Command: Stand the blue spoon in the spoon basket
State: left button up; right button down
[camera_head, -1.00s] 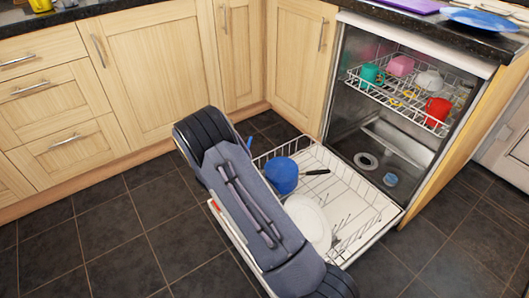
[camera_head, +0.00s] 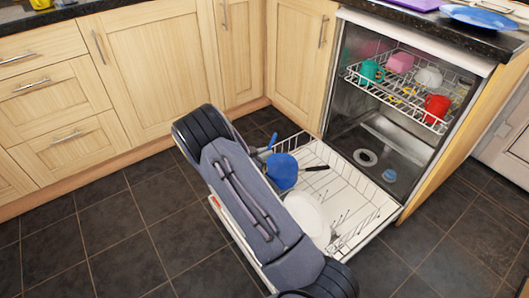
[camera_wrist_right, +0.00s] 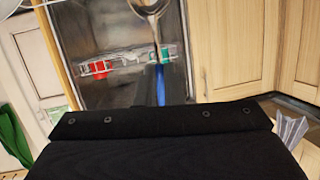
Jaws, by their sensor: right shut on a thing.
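The spoon's blue handle (camera_head: 272,140) sticks up at the tip of my right gripper (camera_head: 262,152), which is shut on it above the far left part of the pulled-out lower rack. In the right wrist view the blue handle (camera_wrist_right: 160,86) runs up to a metal spoon bowl (camera_wrist_right: 150,7) at the top edge. The gripper's fingers are mostly hidden by my arm and wrist. I cannot make out the spoon basket; my arm covers part of the rack. My left gripper is not in view.
The lower rack (camera_head: 360,215) holds a blue bowl-like item (camera_head: 283,172), a white plate (camera_head: 305,212) and a black-handled utensil (camera_head: 317,168). The upper rack carries a teal mug (camera_head: 370,72) and a red cup (camera_head: 437,107). Cabinets stand behind; the floor at left is clear.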

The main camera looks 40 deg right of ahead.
notch_tip(320, 180, down, 15)
jog(key=b, duration=0.9)
jog(key=shift+r+b, duration=0.15)
jog(key=shift+b, duration=0.25)
jog(key=c, duration=1.5)
grip_release()
jog(key=p+v, duration=0.3)
jog(key=v, duration=0.4)
jog(key=shift+a+r, duration=0.15)
jog(key=shift+s+a, duration=0.1)
jog(key=shift+a, duration=0.15)
jog(key=shift+r, duration=0.1)
